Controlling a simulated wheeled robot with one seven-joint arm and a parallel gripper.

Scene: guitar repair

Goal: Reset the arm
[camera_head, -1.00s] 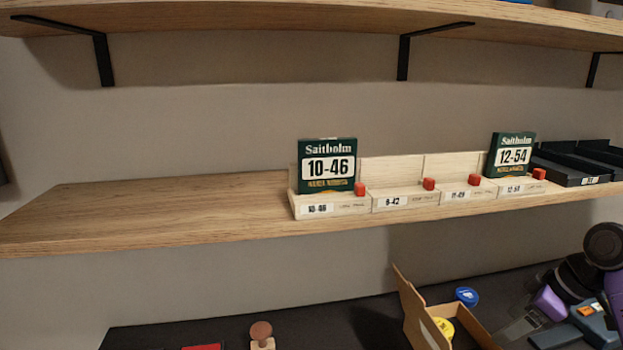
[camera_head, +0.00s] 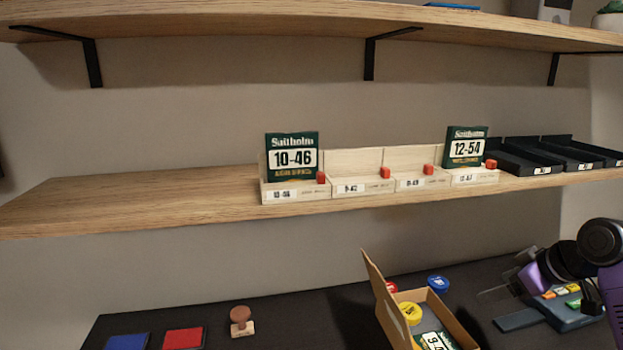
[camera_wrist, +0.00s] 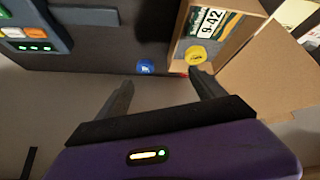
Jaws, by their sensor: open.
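My gripper (camera_head: 500,287) is at the right of the head view, above the dark workbench. In the wrist view my gripper (camera_wrist: 165,95) has its two fingers spread apart with nothing between them. An open cardboard box (camera_head: 462,326) stands on the bench to the left of it. The box also shows at the upper right of the wrist view (camera_wrist: 240,70). Inside it are a yellow round tin (camera_head: 411,313) and a green string pack marked 9-42 (camera_wrist: 208,22). A blue round tin (camera_head: 438,283) lies on the bench behind the box.
A wooden shelf (camera_head: 130,205) holds a pale compartment rack (camera_head: 362,188) with string packs 10-46 (camera_head: 292,157) and 12-54 (camera_head: 466,147). Black trays (camera_head: 535,163) stand right of it. A stamp (camera_head: 241,322), ink pads (camera_head: 183,339) and a grey device (camera_head: 545,314) are on the bench.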

